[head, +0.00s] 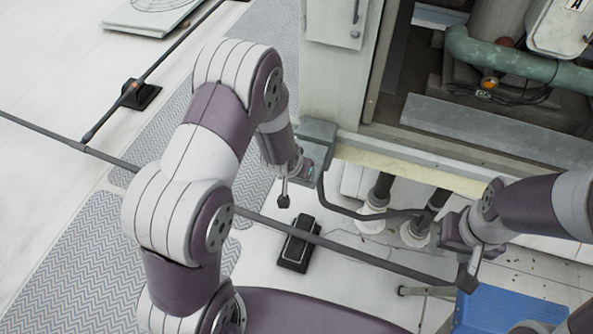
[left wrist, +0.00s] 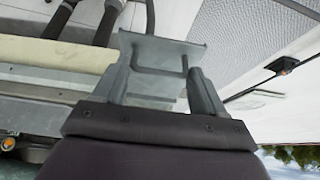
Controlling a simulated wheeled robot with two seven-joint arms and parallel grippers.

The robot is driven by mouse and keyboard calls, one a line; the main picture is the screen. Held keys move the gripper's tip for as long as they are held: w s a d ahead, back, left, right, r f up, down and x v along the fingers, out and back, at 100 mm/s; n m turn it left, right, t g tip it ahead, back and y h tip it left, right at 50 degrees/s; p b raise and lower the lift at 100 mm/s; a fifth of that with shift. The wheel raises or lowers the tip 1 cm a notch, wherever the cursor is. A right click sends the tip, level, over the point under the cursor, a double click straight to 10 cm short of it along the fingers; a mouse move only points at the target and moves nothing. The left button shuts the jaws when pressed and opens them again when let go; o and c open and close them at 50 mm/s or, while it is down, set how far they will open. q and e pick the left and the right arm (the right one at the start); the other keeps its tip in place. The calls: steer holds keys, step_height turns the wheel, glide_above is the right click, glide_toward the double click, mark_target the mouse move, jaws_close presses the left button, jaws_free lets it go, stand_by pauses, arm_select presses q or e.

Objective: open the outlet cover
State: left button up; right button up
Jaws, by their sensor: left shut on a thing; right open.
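The outlet cover (head: 320,131) is a small grey metal box at the lower corner of the cooler's cabinet in the head view. In the left wrist view the grey cover (left wrist: 165,48) shows as a flat plate with a recess below it. My left gripper (head: 294,183) is at the cover's left side. Its two fingers (left wrist: 160,86) stand on either side of the grey cover and are shut on it. The fingers' contact is partly hidden in the head view. My right gripper (head: 466,262) is open at the lower right, apart from the cover.
The cooler's open bay (head: 490,110) holds a green pipe (head: 510,65) and a grey metal ledge. A long dark rod (head: 350,252) crosses the floor. A blue step (head: 505,305) lies at the lower right.

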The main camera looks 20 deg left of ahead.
arm_select(q)
steer(key=shift+w+r, duration=0.5)
steer(key=shift+r, duration=0.15)
steer(key=o, duration=1.3)
steer(key=shift+w+a+f, duration=0.1)
steer(key=shift+a+f, duration=0.1)
steer(key=shift+f, duration=0.1)
steer(key=v, duration=1.2)
steer(key=shift+r+p, duration=0.25)
steer(key=shift+p, duration=0.1)
steer(key=shift+s, duration=0.25)
steer(key=s+r+g, duration=0.1)
steer(key=s, duration=0.3)
steer(key=s+g, duration=0.1)
steer(key=s, duration=0.3)
steer(key=s+a+r+g, duration=0.1)
steer(key=s+g, duration=0.1)
steer(key=s, duration=0.2)
steer(key=shift+s+a+r, duration=0.1)
steer(key=shift+s+r, duration=0.25)
